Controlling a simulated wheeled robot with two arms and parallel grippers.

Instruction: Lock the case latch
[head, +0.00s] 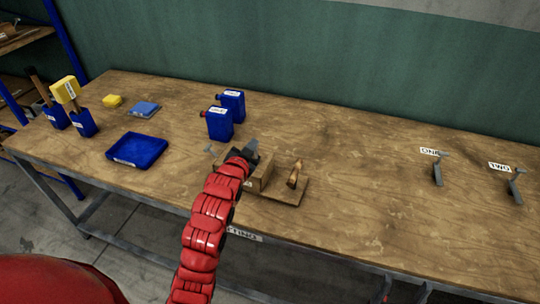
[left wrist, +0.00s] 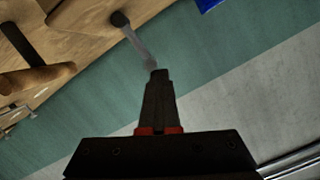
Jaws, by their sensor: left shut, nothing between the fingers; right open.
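A wooden case (head: 264,174) sits on a wooden base near the table's front edge. A grey metal lever (head: 251,146), which looks like the latch, rises by its far left side. In the left wrist view the lever (left wrist: 139,44) runs from a dark round pivot to my fingertips. My left gripper (head: 241,154) is shut with nothing in it, at the lever; its fingertips (left wrist: 159,74) overlap the lever's end, and I cannot tell whether they touch. My arm hides part of the case. My right gripper (head: 405,291) shows only as open fingertips at the bottom edge.
A wooden handle (head: 295,173) stands upright on the base, right of the case. Two blue canisters (head: 219,122) stand behind it. A blue tray (head: 137,149) lies left. Grey hooked stands labelled ONE (head: 438,170) and TWO (head: 515,186) are at right. The table between is clear.

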